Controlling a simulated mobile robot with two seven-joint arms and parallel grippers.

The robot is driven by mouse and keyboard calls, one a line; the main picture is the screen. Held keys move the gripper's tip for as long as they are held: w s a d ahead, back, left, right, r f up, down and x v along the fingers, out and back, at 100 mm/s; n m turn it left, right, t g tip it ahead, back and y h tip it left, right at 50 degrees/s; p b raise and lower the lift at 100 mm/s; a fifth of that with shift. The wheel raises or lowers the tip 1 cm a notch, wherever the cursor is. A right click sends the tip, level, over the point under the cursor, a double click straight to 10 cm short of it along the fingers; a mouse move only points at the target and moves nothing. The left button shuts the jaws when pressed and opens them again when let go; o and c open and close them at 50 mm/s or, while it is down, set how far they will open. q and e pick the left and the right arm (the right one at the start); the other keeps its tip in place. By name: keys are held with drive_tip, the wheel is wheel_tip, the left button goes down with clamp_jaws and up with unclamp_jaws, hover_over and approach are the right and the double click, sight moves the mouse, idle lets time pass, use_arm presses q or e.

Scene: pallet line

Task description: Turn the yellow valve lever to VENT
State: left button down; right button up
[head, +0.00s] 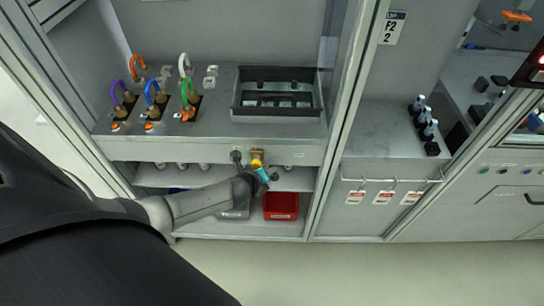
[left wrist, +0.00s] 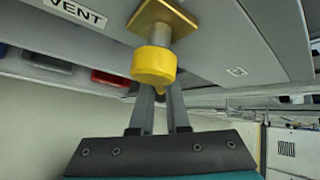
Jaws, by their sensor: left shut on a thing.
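The yellow valve (head: 257,155) sits on the front face of the bench below the tabletop in the head view. In the left wrist view its round yellow hub (left wrist: 154,66) stands out on a metal stem from a brass plate (left wrist: 175,14). My left gripper (head: 268,177) is at the valve; in the left wrist view its fingers (left wrist: 160,98) are close together just below the hub. They are shut on the yellow lever (left wrist: 160,91), of which only a small bit shows between them. A VENT label (left wrist: 78,12) is on the panel at the upper left. My right gripper is not in view.
A red bin (head: 281,207) stands on the lower shelf beside my left gripper. Colored hose loops (head: 155,95) and a dark tray (head: 276,117) are on the bench above. Tags hang from a rail (head: 392,180) to the right.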

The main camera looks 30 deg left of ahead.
use_arm(q)
drive_tip(key=shift+s+a+f+m+g+y+p, duration=0.4)
drive_tip(key=shift+m+g+y+p, duration=0.2)
drive_tip(key=shift+y, duration=0.25)
drive_tip(key=shift+s+a+f+m+g+y+p, duration=0.25)
drive_tip(key=shift+s+a+m+g+y+p, duration=0.3)
drive_tip(key=shift+y, duration=0.35)
drive_tip(key=shift+s+a+f+m+g+y+p, duration=0.35)
drive_tip(key=shift+m+g+y+p, duration=0.25)
drive_tip(key=shift+g+y, duration=0.2)
drive_tip(key=c, duration=0.9)
unclamp_jaws()
drive_tip(key=shift+w+a+r, duration=0.1)
drive_tip(key=shift+a+r, duration=0.05)
